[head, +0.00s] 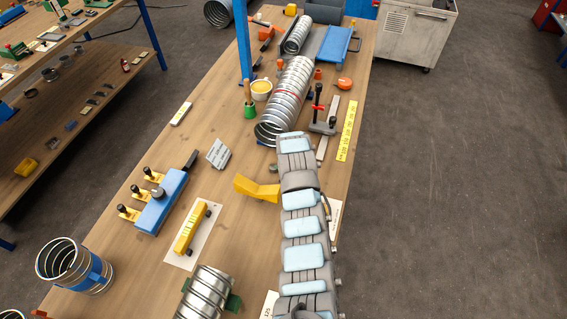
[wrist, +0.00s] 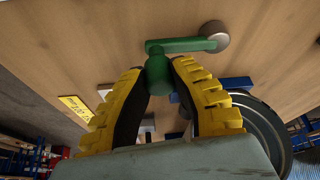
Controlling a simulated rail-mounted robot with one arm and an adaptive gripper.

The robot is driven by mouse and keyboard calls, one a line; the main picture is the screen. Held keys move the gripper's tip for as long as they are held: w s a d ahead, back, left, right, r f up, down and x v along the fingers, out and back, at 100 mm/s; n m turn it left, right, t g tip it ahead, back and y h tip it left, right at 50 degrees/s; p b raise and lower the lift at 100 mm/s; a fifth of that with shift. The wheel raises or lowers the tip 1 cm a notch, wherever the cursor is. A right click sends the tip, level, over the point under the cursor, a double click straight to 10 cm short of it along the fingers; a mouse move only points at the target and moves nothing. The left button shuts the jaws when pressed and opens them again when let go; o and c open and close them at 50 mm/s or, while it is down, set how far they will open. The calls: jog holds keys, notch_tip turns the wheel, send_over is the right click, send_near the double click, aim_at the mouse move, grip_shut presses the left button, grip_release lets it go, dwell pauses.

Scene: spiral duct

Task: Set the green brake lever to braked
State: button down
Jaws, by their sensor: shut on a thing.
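In the wrist view, the green brake lever (wrist: 185,45) lies across the wooden bench top. It has a round grey hub (wrist: 214,34) at its right end and a green knob (wrist: 157,72) at its left end. The two yellow, ribbed fingers of my gripper (wrist: 157,78) are closed around the knob, one dark pad on each side. In the head view, my arm covers the middle right of the bench, and I cannot make out the lever or the fingertips there.
A spiral metal duct (head: 287,98) lies beyond my arm on the bench (head: 222,195). A black-handled lever stand (head: 322,118) and a yellow label strip (head: 348,130) are near the right edge. A blue block (head: 160,205) with yellow-based clamps stands at left.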

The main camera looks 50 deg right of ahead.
jog(key=shift+f, duration=0.1)
jog(key=c, duration=0.8)
grip_release()
jog(key=shift+a, duration=0.1)
jog(key=shift+v, duration=6.05)
